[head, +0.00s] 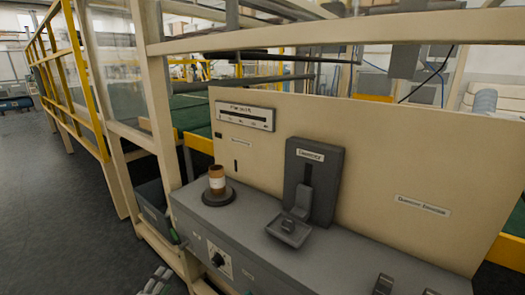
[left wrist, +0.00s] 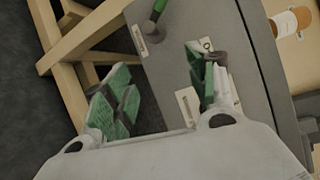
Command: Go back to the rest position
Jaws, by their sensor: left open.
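My left gripper (head: 157,282) shows at the bottom edge of the head view, in front of the grey bench unit. In the left wrist view its green-padded fingers (left wrist: 160,88) stand wide apart with nothing between them. A brown roll with a white band (head: 217,180) stands upright on a dark round base on the grey unit, well away from the gripper. A roll with orange and white parts (left wrist: 290,22) also shows at the top right of the left wrist view.
The grey unit (head: 228,222) has a black knob and a dark upright dispenser (head: 315,175) against a beige panel (head: 385,150). A dark bin (head: 152,203) sits left of it, by beige frame posts. Open floor (head: 50,210) lies at far left.

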